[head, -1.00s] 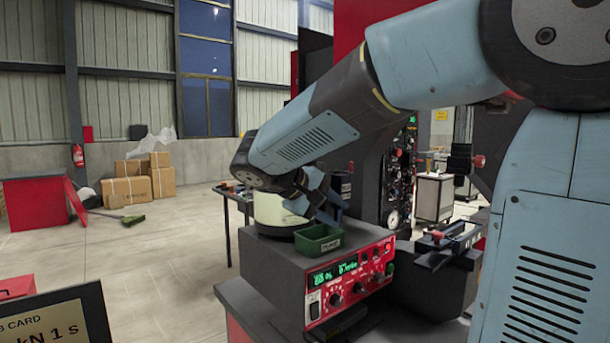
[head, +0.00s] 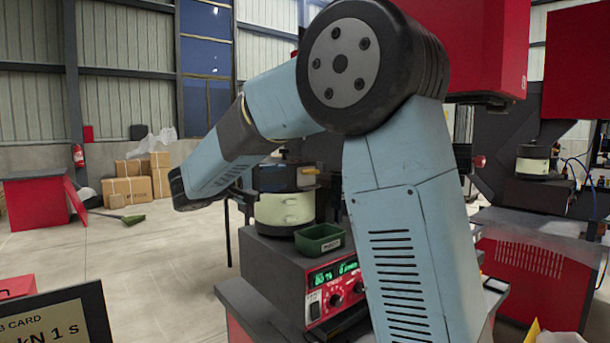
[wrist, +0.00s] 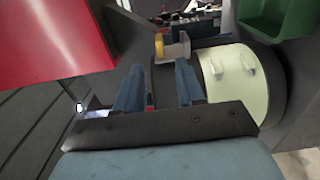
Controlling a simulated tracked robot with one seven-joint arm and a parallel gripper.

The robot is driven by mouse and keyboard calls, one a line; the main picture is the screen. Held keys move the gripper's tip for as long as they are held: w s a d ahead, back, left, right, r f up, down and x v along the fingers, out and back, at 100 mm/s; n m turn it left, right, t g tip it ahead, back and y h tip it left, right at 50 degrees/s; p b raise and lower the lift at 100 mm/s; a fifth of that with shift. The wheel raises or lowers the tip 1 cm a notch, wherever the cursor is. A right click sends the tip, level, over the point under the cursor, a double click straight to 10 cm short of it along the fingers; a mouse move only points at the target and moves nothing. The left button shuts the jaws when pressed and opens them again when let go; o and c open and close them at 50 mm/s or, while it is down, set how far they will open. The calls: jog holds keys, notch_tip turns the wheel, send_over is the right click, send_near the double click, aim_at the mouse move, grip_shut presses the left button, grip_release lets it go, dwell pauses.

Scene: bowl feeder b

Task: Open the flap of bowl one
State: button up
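A cream bowl feeder (head: 284,210) with a dark blue upper ring (head: 276,178) stands on the control box. In the wrist view a yellow-ended metal piece (wrist: 174,48) lies just beyond my fingertips, beside the cream body (wrist: 230,82). My gripper (wrist: 160,66) has its two fingers apart with nothing clearly between them. My fingers do not show in the head view. Whether they touch the metal piece cannot be told.
A green tray (head: 319,240) sits in front of the bowl on the box with the red panel (head: 335,290); it also shows in the wrist view (wrist: 278,14). A second cream bowl (head: 532,166) stands far right. A red surface (wrist: 65,40) is left of my fingers.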

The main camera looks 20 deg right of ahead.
aim_at(305, 173)
jog(key=x, duration=1)
jog(key=shift+d, duration=0.1)
jog(key=shift+c, duration=0.4)
